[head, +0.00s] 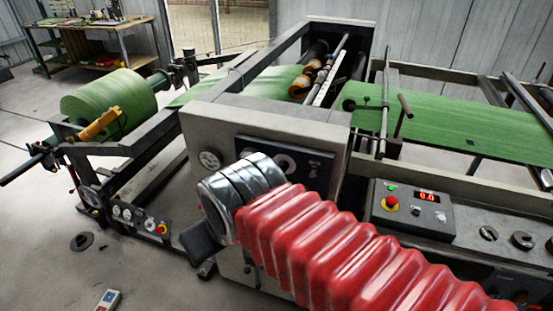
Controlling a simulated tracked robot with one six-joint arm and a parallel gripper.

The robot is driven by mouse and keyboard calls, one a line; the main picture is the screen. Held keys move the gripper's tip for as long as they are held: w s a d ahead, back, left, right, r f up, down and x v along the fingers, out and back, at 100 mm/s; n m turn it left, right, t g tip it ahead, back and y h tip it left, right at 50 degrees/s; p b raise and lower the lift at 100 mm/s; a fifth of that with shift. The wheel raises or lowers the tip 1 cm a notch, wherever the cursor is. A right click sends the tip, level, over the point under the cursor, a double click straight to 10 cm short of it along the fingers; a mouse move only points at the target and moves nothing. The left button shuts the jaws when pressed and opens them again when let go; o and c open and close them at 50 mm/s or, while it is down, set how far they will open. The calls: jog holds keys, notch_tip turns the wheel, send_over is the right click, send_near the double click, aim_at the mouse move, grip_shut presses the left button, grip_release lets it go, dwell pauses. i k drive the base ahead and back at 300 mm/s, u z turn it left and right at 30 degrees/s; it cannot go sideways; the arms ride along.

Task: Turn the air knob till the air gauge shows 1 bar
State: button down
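Another round dial (91,197) sits on the unwind stand at left. I cannot tell which is the air gauge, and no air knob is clearly identifiable. My gripper (198,246) is a dark shape below the silver wrist, in front of the cabinet. Its fingertips cannot be made out. My red arm sleeve hides much of the cabinet front.
A green roll (110,103) feeds a green web (460,125) through the machine. A control box (412,210) with a red button and a lit display is at right, near several black knobs (522,240). A small panel (140,220) with dials is at left.

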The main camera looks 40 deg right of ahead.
aim_at(285, 165)
jog(key=z, duration=1.1)
